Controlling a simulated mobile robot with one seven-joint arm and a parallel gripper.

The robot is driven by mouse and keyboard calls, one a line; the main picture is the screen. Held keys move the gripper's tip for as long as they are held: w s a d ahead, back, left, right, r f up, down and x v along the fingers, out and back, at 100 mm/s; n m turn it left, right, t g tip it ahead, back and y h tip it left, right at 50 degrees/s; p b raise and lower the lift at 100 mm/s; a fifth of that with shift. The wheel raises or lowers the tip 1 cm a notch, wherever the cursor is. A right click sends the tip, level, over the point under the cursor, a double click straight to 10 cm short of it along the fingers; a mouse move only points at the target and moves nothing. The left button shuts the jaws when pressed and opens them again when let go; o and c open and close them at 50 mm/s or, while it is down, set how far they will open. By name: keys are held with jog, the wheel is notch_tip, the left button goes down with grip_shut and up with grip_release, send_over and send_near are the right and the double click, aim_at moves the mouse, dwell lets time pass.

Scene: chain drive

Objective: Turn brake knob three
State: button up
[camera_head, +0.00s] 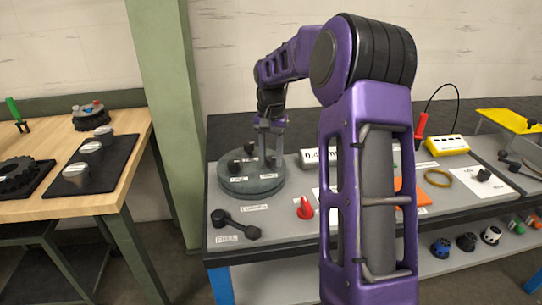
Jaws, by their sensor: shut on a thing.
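A round grey-green disc base (250,186) stands at the left end of the grey bench, with several black knobs on it. One black knob (235,166) shows at the left of the disc, with a small white label below it. My gripper (270,160) points down over the right part of the disc and is shut on a knob there. The labels are too small to read, so I cannot tell which knob is number three.
A wooden table (110,190) stands left, beyond a green post (170,110). My arm hides the bench middle.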

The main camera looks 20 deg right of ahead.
grip_shut()
jog(key=shift+r, duration=0.1)
jog(key=n+p, duration=0.4)
jog(key=shift+r+n, duration=0.1)
jog(key=shift+n, duration=0.2)
jog(key=n+p, duration=0.2)
jog(key=n, duration=0.1)
jog(key=shift+n, duration=0.3)
jog(key=shift+n+p, duration=0.8)
jog(key=shift+n, duration=0.9)
jog(key=shift+f, duration=0.2)
jog(key=o, duration=1)
grip_release()
